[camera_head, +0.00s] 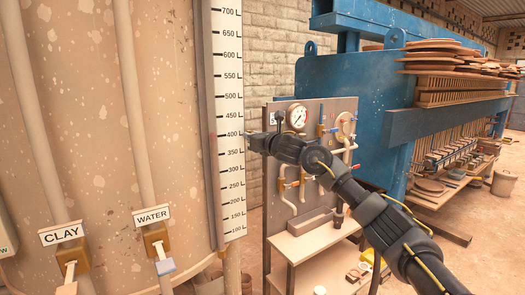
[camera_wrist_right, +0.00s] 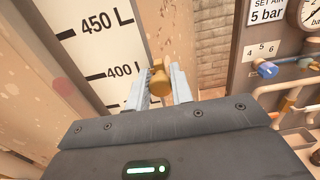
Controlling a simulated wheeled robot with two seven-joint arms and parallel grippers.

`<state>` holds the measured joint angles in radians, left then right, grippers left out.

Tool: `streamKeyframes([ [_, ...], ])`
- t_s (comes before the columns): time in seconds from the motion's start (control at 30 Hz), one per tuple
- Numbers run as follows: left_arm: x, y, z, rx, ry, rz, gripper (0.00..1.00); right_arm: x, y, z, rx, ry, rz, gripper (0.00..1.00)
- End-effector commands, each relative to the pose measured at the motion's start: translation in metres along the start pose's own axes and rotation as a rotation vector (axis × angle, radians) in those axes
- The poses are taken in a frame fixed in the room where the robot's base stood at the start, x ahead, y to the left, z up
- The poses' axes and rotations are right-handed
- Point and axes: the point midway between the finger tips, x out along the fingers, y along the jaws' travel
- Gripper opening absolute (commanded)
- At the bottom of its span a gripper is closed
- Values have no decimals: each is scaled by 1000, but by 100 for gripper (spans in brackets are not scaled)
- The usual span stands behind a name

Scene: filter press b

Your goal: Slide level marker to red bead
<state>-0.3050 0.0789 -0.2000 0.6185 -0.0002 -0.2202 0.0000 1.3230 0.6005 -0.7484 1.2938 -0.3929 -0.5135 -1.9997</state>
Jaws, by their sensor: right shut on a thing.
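A tall white scale (camera_head: 229,60) with black litre marks runs up the right side of the tank. My right gripper (camera_head: 249,142) is at the scale's right edge, near the 400 L mark. In the right wrist view, its two pale fingers (camera_wrist_right: 160,84) are shut on a brass-coloured knob, the level marker (camera_wrist_right: 159,76), close to the 400 L line. The marker is hidden by the gripper in the head view. A blurred reddish round spot, perhaps the red bead (camera_wrist_right: 62,91), shows left of the scale, between the 450 and 400 marks. My left gripper is out of view.
The speckled tank (camera_head: 100,110) fills the left, with CLAY (camera_head: 62,234) and WATER (camera_head: 152,215) signs above valves. A gauge panel (camera_head: 312,130) and bench (camera_head: 310,238) stand just right of the scale. A blue press (camera_head: 350,80) stands behind.

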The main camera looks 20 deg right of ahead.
Motion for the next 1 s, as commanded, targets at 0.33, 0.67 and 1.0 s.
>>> streamKeyframes([
  [0.33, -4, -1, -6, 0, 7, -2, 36, -2, -2, 15, -2, -1, -1, 0],
  [0.67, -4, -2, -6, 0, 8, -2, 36, -2, -2, 14, -2, 0, -2, 34],
  [1.0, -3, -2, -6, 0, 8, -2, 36, -2, -1, 14, -1, 0, -1, 42],
])
